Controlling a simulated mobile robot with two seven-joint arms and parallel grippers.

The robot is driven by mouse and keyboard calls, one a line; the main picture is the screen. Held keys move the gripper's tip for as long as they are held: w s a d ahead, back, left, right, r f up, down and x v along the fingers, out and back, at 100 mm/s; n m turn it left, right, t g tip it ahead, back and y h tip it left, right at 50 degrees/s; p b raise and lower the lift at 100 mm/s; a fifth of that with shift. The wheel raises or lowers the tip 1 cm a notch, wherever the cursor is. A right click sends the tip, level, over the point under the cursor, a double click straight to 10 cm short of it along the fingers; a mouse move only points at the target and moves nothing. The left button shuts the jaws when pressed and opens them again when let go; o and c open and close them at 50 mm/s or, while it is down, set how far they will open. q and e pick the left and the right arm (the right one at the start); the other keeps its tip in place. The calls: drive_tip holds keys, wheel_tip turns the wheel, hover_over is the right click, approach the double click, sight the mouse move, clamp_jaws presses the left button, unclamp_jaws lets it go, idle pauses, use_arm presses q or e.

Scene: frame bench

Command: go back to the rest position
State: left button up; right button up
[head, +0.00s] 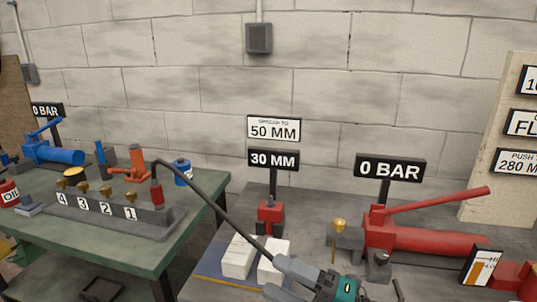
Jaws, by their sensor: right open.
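My right gripper (271,275) is at the bottom middle of the head view, its two grey fingers apart and pointing left. Nothing shows between them. It is in front of two white blocks (238,258) on the grey bench (312,205), and partly covers the right one. I cannot tell whether it touches that block. My left gripper is not in view.
A red spreader (270,217) stands behind the blocks. A red hand pump (425,240) is to the right. A black hose (200,192) runs from the numbered manifold (110,222) on the green table (205,190) towards my right gripper.

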drive_tip(key=s+d+f+m+t+h, duration=0.2)
drive_tip(key=d+f+m+t+h, duration=0.75)
drive_tip(key=m, duration=1.15)
drive_tip(key=s+d+f+m+g+h, duration=0.2)
drive_tip(key=s+f+m+g+h, duration=0.1)
drive_tip(key=s+f, duration=0.2)
drive_tip(key=s+d+f+m+g+h+p, duration=0.1)
drive_tip(key=s+d+f+m+g+h, duration=0.2)
drive_tip(key=f, duration=0.5)
drive_tip(key=shift+s+d+m+g+h, duration=0.35)
drive_tip(key=shift+s+g+h, duration=0.25)
drive_tip(key=shift+s, duration=0.4)
